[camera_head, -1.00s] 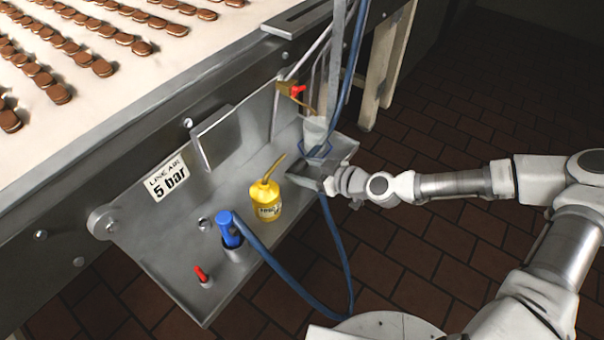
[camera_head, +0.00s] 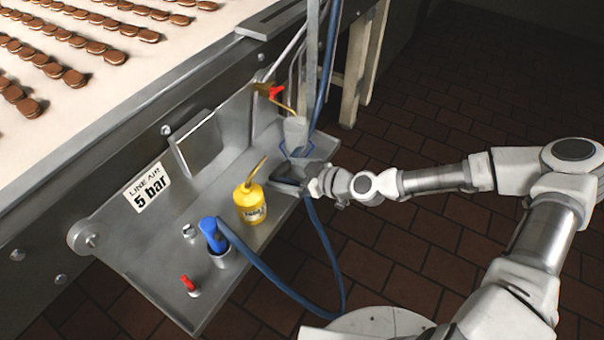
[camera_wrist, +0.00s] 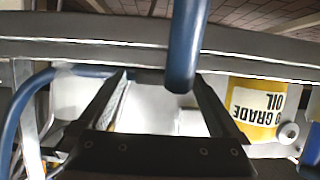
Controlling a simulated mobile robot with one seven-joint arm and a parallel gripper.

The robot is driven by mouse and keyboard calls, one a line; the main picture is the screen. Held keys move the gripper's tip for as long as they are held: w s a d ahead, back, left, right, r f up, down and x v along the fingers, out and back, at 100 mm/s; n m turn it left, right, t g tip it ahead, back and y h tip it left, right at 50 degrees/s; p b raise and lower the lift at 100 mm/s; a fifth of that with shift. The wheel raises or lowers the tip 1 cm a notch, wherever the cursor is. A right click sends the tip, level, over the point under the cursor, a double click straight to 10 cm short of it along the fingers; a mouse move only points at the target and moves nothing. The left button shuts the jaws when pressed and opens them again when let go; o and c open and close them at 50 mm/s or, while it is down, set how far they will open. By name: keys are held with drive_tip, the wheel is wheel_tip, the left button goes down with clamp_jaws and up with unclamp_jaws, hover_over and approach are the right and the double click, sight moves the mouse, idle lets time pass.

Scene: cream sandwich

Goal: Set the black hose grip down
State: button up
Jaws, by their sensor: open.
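My gripper (camera_head: 287,178) is low over the right end of the grey metal tray (camera_head: 160,255), beside the yellow oil can. In the wrist view its two dark fingers (camera_wrist: 165,100) stand apart, with a pale surface between them. A blue hose (camera_wrist: 185,40) comes down from the top of that view and ends between the fingers. A dark strip (camera_wrist: 150,76) lies there; it may be the black hose grip, but I cannot tell it surely from the dark fingers. In the head view, the gripper area is too dark and small to separate the grip.
The yellow oil can (camera_head: 251,204) stands close left of my gripper. A blue nozzle (camera_head: 213,235) stands in a holder, its hose looping below the tray. A red-handled valve (camera_head: 272,92) is behind. A red-topped peg (camera_head: 188,284) is at the front.

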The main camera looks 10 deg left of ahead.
drive_tip(key=p+v, duration=0.2)
drive_tip(key=v, duration=0.9)
drive_tip(key=shift+s+d, duration=0.15)
drive_tip(key=shift+d, duration=0.15)
